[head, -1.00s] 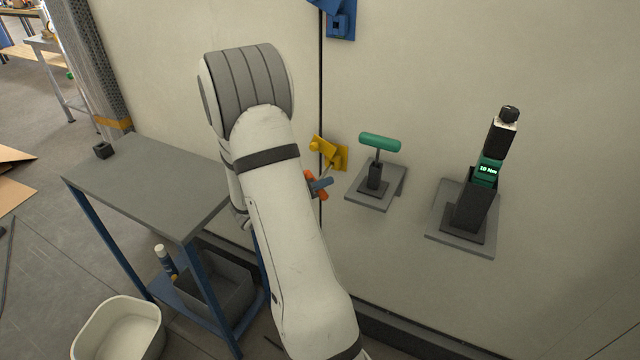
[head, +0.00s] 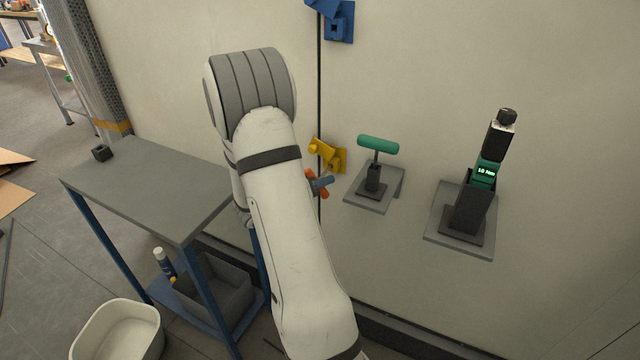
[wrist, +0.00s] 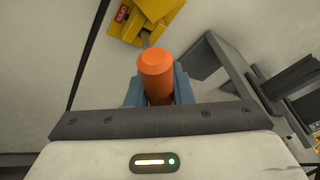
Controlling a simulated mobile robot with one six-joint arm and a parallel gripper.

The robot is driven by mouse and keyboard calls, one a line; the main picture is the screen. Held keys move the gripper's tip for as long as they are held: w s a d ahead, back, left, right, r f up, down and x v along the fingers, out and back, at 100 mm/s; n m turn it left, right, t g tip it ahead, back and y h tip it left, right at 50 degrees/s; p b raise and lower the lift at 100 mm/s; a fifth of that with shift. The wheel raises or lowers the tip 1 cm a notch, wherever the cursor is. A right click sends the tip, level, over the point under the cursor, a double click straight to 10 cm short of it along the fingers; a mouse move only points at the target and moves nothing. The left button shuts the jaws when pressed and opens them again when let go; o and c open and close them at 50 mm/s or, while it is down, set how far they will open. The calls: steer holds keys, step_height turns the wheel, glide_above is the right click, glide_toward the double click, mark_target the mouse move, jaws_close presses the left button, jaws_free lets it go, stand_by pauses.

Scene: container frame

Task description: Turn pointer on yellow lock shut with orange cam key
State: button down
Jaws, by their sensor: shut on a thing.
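The yellow lock (head: 328,157) is on the pale wall at the dark vertical seam, just beyond my gripper. It also shows at the top of the wrist view (wrist: 150,18), with a red label reading "OPEN" on its left part. My gripper (head: 318,184) is shut on the orange cam key (wrist: 156,68), whose rounded orange end sticks up between the blue-grey fingers. In the head view a little of the orange key (head: 311,180) shows beside a finger.
A green T-handle tool (head: 378,145) stands on a grey wall shelf (head: 366,203) right of the gripper. A black torque tool with a green display (head: 474,190) stands on another shelf. A blue lock (head: 340,25) is above. A grey table (head: 150,185) is at left.

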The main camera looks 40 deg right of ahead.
steer(key=shift+w+d, duration=0.15)
steer(key=shift+d, duration=0.35)
steer(key=shift+d+r+p, duration=0.1)
steer(key=shift+d+p, duration=0.05)
steer(key=shift+p, duration=0.2)
stand_by(1.6)
